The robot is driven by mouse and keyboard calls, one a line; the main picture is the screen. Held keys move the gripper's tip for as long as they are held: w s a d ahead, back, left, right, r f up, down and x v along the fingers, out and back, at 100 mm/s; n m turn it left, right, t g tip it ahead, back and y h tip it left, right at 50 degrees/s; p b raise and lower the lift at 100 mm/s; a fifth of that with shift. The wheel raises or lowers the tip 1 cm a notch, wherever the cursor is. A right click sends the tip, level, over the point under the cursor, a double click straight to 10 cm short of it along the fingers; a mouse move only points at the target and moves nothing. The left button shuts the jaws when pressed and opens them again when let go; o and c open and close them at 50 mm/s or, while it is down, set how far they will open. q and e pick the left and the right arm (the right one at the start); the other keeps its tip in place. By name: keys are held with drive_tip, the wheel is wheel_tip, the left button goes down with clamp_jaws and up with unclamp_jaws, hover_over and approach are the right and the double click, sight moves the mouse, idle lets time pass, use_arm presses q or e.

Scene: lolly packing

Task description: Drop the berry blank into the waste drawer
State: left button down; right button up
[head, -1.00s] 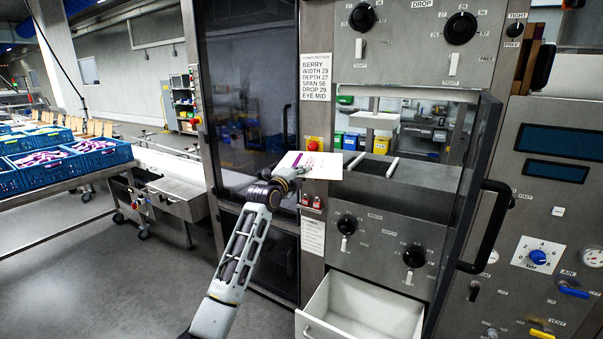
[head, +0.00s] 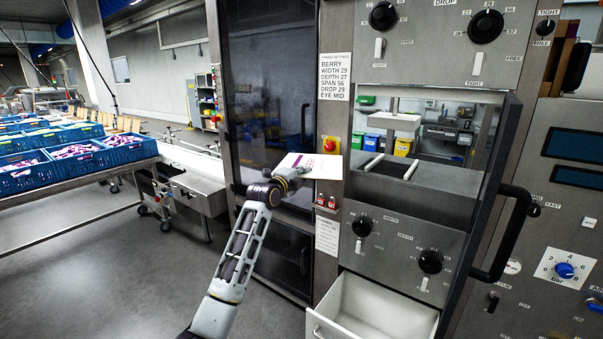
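The berry blank (head: 318,166), a flat white card with a small purple print, is held up roughly level in front of the machine. My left gripper (head: 292,173) is shut on its near left edge; the fingers are small and partly hidden by the wrist. The waste drawer (head: 370,305), a white open-topped bin, is pulled out low on the machine, its front handle at the picture's bottom edge. The blank is above and to the left of the drawer, clear of it. The visible part of the drawer looks empty. My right gripper is out of view.
A dark glass door frame with a black handle (head: 507,235) stands open right of the drawer. A dark cabinet (head: 267,90) stands behind my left arm. Blue crates (head: 62,170) of lollies sit on a table at left. Open floor lies between.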

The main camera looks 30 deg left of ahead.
use_arm(q)
drive_tip(key=shift+s+a+f+g, duration=0.2)
drive_tip(key=shift+a+f+g, duration=0.2)
drive_tip(key=shift+f+g, duration=0.1)
drive_tip(key=shift+d+f+p, duration=0.15)
drive_tip(key=shift+f+p, duration=0.2)
drive_tip(key=s+d+f+m+g+h+p, duration=0.2)
drive_tip(key=d+f+m+g+h, duration=0.3)
drive_tip(key=d+f, duration=1.15)
drive_tip(key=s+d+f+g, duration=0.1)
drive_tip(key=s+d+f, duration=0.3)
drive_tip(key=f, duration=0.3)
drive_tip(key=s+d+f+g+h, duration=0.1)
drive_tip(key=s+d+f, duration=0.3)
drive_tip(key=f, duration=0.4)
drive_tip(key=s+d+f+n+g, duration=0.1)
drive_tip(key=s+d+f, duration=0.3)
drive_tip(key=s+f, duration=0.2)
drive_tip(key=shift+s+f+g+h, duration=0.15)
drive_tip(key=shift+f+g+h, duration=0.15)
drive_tip(key=shift+f, duration=0.4)
drive_tip(key=shift+n, duration=0.3)
drive_tip(key=shift+n+g+y, duration=0.3)
drive_tip(key=shift+g+y, duration=0.1)
drive_tip(key=shift+g, duration=0.2)
